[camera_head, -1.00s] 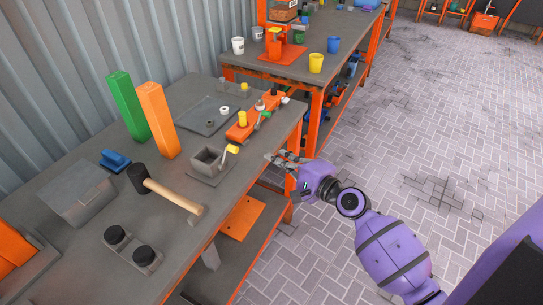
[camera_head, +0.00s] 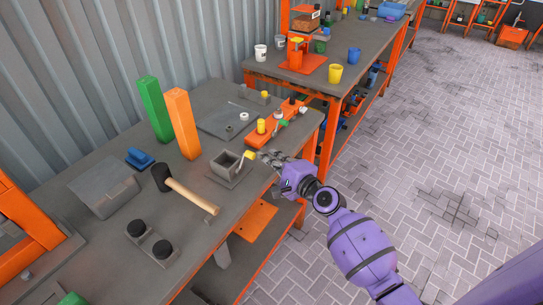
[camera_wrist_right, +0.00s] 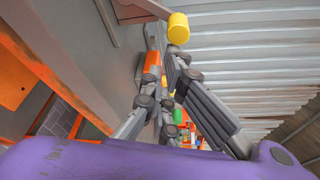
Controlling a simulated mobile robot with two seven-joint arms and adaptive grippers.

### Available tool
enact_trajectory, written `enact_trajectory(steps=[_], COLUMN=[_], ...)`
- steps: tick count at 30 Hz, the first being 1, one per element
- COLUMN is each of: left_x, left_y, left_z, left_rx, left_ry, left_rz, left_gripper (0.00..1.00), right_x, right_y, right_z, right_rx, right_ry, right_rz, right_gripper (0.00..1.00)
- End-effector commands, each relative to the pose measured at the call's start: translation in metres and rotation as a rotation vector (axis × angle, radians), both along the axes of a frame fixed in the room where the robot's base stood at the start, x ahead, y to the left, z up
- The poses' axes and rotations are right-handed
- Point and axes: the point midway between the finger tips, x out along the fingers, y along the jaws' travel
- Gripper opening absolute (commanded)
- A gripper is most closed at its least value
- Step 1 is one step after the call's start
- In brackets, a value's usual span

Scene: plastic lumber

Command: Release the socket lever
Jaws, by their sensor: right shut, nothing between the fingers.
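The socket is a small open grey box on a flat plate (camera_head: 226,164), on the near workbench. Its lever (camera_head: 248,155) is a thin grey arm with a yellow knob at the end, raised over the box's right side. My right gripper (camera_head: 267,156) is just right of the yellow knob, at the bench's edge, with its fingers close together and empty. In the right wrist view the yellow knob (camera_wrist_right: 178,28) is beyond the fingertips (camera_wrist_right: 161,65), apparently not touching them. My left gripper is not in view.
A mallet (camera_head: 190,194) lies left of the socket. Orange (camera_head: 182,125) and green (camera_head: 154,110) blocks stand behind it. An orange bar with pegs (camera_head: 268,128) lies farther along the bench. The floor on the right is clear.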

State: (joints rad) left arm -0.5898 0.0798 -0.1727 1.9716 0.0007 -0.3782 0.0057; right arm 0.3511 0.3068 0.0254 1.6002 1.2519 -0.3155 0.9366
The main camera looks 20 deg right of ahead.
Motion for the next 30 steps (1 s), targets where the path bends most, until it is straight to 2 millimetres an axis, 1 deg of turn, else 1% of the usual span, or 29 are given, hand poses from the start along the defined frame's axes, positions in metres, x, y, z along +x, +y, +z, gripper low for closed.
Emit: enact_trajectory(steps=[9,20,30], left_x=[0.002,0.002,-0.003], left_y=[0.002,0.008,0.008], left_z=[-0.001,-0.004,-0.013], left_rx=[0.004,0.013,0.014], left_ry=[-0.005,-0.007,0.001], left_rz=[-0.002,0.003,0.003], left_gripper=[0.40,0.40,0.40], right_x=[-0.001,-0.002,-0.004], right_y=[0.000,0.002,0.006], right_z=[-0.001,0.004,0.009], right_rx=[-0.012,-0.062,-0.131], right_ry=[-0.008,-0.047,-0.100], right_rz=[0.000,0.002,0.003], right_gripper=[0.00,0.00,0.00])
